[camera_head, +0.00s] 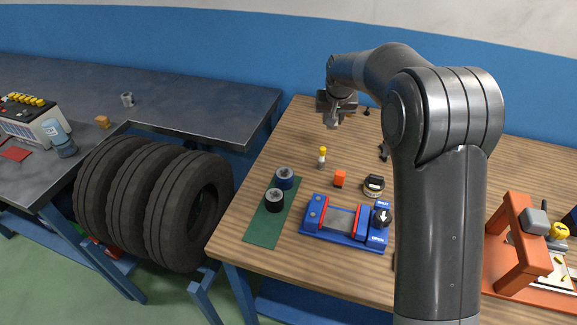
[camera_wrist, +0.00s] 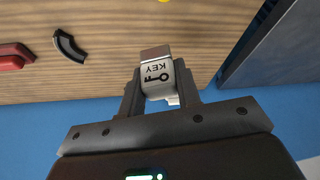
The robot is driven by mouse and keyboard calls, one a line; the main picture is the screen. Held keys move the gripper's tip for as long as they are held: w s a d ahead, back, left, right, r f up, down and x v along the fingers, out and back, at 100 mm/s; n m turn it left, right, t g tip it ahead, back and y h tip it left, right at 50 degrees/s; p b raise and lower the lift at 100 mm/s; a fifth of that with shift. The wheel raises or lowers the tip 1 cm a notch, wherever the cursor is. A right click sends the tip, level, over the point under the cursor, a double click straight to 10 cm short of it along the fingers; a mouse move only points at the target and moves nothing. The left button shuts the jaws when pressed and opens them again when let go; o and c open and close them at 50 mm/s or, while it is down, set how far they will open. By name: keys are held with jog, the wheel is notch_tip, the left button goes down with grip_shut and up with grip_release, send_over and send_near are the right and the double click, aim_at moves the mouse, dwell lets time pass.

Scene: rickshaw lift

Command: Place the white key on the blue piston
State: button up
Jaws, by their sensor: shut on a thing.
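The white key, a small block marked "KEY" with a key symbol, is between the fingers of my gripper (camera_wrist: 158,92) in the wrist view (camera_wrist: 157,76). The gripper is shut on it. In the head view my gripper (camera_head: 335,119) is over the far part of the wooden table, and the key is too small there to make out clearly. The blue piston (camera_head: 284,178) stands upright on the green mat at the table's left side, nearer than the gripper and to its left. A dark grey piston (camera_head: 274,201) stands just in front of it.
An orange press (camera_head: 520,240) stands at right. Tyres (camera_head: 150,200) fill the gap left of the wooden table (camera_head: 250,240).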

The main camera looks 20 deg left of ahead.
jog(key=s+d+r+n, duration=0.1)
jog(key=s+r, duration=0.2)
jog(key=s, duration=1.1)
send_over(284, 168)
jog(key=s, duration=0.2)
jog(key=shift+y, duration=0.3)
jog(key=f, duration=0.7)
jog(key=shift+w+d+f, duration=0.15)
jog(key=shift+d+f, duration=0.1)
jog(key=shift+d, duration=0.1)
jog(key=shift+f, duration=2)
jog(key=shift+f, duration=0.1)
jog(key=o, duration=1)
jog(key=shift+c, duration=0.2)
jog(key=v, duration=1.2)
